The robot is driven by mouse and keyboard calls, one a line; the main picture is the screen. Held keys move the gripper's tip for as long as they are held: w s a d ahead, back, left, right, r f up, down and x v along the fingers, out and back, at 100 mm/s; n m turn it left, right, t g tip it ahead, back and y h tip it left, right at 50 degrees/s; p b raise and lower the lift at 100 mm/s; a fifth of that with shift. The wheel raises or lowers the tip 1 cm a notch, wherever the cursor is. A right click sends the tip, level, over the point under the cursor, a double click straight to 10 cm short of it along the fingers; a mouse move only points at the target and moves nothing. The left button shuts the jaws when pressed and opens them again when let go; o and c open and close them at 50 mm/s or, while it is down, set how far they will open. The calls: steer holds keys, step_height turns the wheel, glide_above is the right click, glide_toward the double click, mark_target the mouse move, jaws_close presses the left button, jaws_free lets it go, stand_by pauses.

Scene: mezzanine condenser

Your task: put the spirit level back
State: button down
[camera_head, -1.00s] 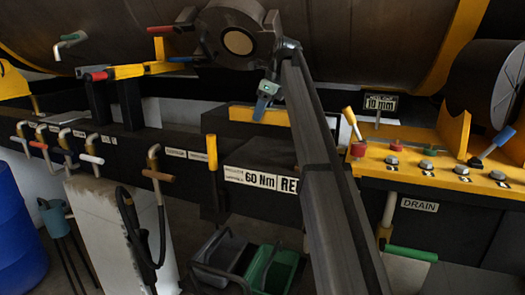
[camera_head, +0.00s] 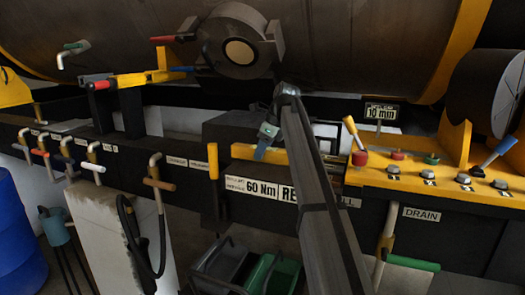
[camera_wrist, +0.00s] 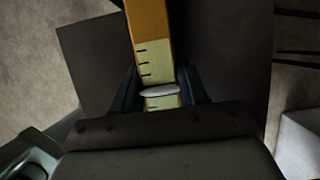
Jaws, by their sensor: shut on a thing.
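The spirit level is a yellow bar (camera_head: 245,151). In the head view it lies roughly level across the front of a dark box, just above the long black beam (camera_head: 130,160). In the wrist view the spirit level (camera_wrist: 150,30) runs away from me, with a pale strip with dark tick marks and a small white oval piece. My gripper (camera_head: 263,152) is shut on it from above; in the wrist view my gripper (camera_wrist: 160,92) has a dark finger on each side of it. My arm hides part of its right side. I cannot tell whether its underside touches anything.
A yellow panel (camera_head: 420,187) with knobs and levers is at the right. Several T-handled tools (camera_head: 92,163) and a yellow handle (camera_head: 213,168) hang along the beam. A large cylinder (camera_head: 330,40) with a round flange is behind. Bins (camera_head: 270,272) stand below.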

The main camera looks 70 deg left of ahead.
steer(key=c, duration=0.6)
jaws_free()
steer(key=v, duration=1.2)
